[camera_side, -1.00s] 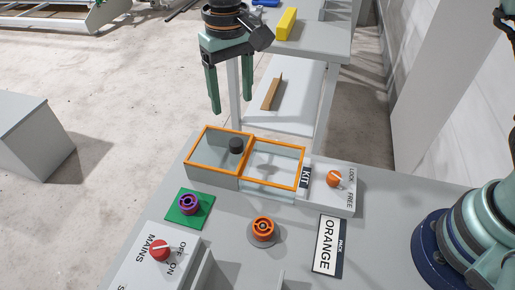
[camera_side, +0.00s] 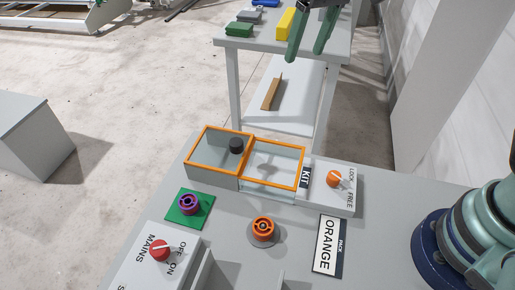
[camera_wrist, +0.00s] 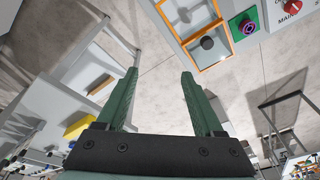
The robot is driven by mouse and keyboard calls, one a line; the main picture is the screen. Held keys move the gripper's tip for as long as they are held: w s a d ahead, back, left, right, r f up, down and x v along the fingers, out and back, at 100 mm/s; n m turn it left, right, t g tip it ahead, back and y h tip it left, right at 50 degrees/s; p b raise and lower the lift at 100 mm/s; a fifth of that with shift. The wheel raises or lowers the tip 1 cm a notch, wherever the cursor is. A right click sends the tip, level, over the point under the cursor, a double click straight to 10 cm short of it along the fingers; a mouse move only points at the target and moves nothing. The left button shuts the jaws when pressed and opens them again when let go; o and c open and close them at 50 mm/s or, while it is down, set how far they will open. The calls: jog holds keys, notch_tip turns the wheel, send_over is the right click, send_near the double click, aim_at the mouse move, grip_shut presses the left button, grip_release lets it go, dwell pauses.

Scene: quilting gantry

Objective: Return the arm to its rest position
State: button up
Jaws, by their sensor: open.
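My gripper (camera_side: 314,35) is at the top of the side view, high up in front of the grey cart. Its two green fingers are apart with nothing between them. The wrist view also shows the open, empty fingers (camera_wrist: 158,100), with floor behind them. The upper part of my gripper is cut off by the top edge of the side view.
An orange-framed clear-lidded box (camera_side: 219,171) stands on the grey bench (camera_side: 290,255). A purple spool (camera_side: 189,204) sits on a green pad, and an orange spool (camera_side: 263,229) on a round base. Red MAINS (camera_side: 160,251) and orange LOCK/FREE (camera_side: 334,179) knobs stand nearby. The cart (camera_side: 235,42) holds a yellow block (camera_side: 285,23).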

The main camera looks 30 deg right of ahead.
jog(key=s+d+f+t, duration=0.1)
jog(key=s+d+t, duration=0.2)
jog(key=s+d, duration=0.7)
jog(key=d, duration=0.3)
jog(key=shift+d+f+m+h, duration=0.15)
jog(key=shift+f+m+h, duration=0.2)
jog(key=shift+m+h, duration=0.05)
